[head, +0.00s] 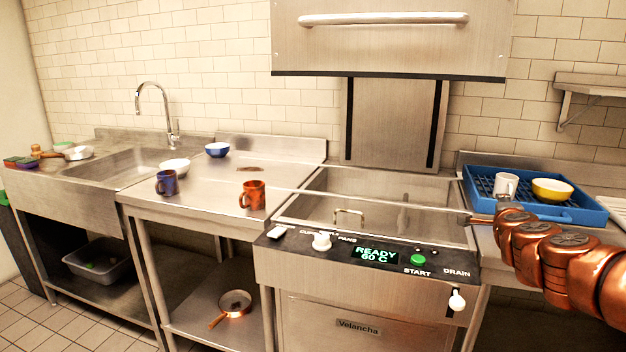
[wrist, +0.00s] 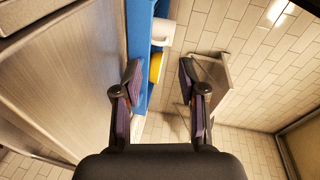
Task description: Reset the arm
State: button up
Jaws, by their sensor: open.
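My copper-coloured arm reaches in from the right in the head view, over the counter right of the dishwasher (head: 362,287). In the wrist view my gripper (wrist: 158,75) is open, with two dark fingers apart and nothing between them touching either pad. Beyond the fingers, the blue rack (wrist: 137,45) shows with a white mug (wrist: 163,32) and a yellow bowl (wrist: 156,68). In the head view the same blue rack (head: 580,214) holds the white mug (head: 506,186) and yellow bowl (head: 552,189). The gripper's fingers are hard to make out in the head view.
The dishwasher's hood (head: 390,40) is raised, and its panel reads READY 60 C. A blue mug (head: 167,183), an orange mug (head: 252,194), a white bowl (head: 174,167) and a blue bowl (head: 217,150) stand left of it. A wall shelf (head: 592,83) juts out at right.

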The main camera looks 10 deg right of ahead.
jog(key=a+n+y, duration=1)
jog(key=a+n, duration=0.1)
jog(key=a, duration=1.5)
jog(key=s+a+f+n+g+y, duration=0.3)
jog(key=s+a+f+n+g, duration=0.5)
jog(key=s+a, duration=0.55)
jog(key=s+f+n+g+h, duration=0.25)
jog(key=s+f, duration=0.55)
jog(key=s, duration=0.5)
jog(key=s+d+f+g+h, duration=0.1)
jog(key=s+d+f+g, duration=0.15)
jog(key=s, duration=0.65)
jog(key=s+d+f+g+h, duration=0.1)
jog(key=s+d+g+h, duration=0.2)
jog(key=s, duration=0.7)
notch_tip(320, 180, up, 19)
jog(key=w+y+p, duration=0.1)
jog(key=p, duration=1.6)
jog(key=shift+w+p, duration=0.15)
jog(key=shift+p, duration=0.2)
